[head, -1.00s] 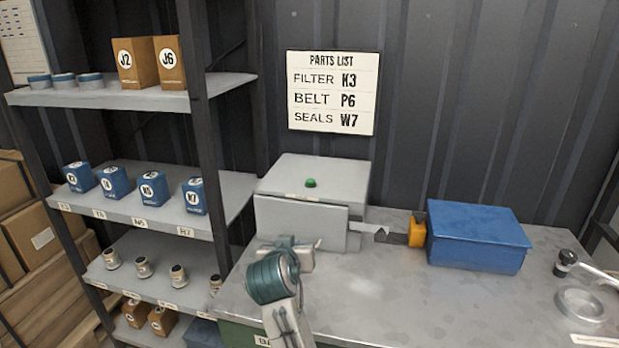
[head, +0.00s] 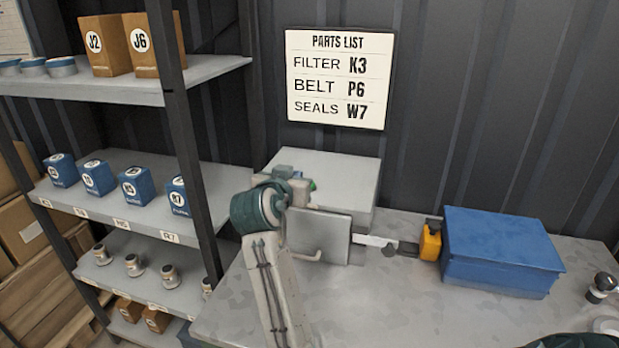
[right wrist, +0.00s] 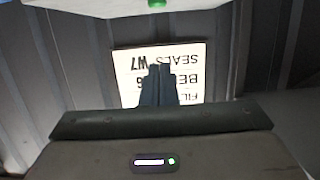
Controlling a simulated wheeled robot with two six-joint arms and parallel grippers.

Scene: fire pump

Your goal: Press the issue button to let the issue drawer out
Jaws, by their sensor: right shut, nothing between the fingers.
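The grey issue box (head: 340,165) stands on the bench below the parts list. Its green button (head: 313,185) is mostly hidden behind my right gripper (head: 300,186) in the head view. The button (right wrist: 157,3) also shows at the top edge of the right wrist view, where the picture is upside down. My right gripper is shut and empty, with its fingers close by the button; I cannot tell whether they touch it. A grey front panel (head: 325,238) stands at the front of the box, partly behind my arm. My left gripper is not in view.
A parts list sign (head: 336,80) hangs on the dark wall. A shelf (head: 120,190) with several blue boxes is at left. A yellow item (head: 430,242) and a blue box (head: 503,250) stand on the bench at right. Bare bench top (head: 390,305) lies in front.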

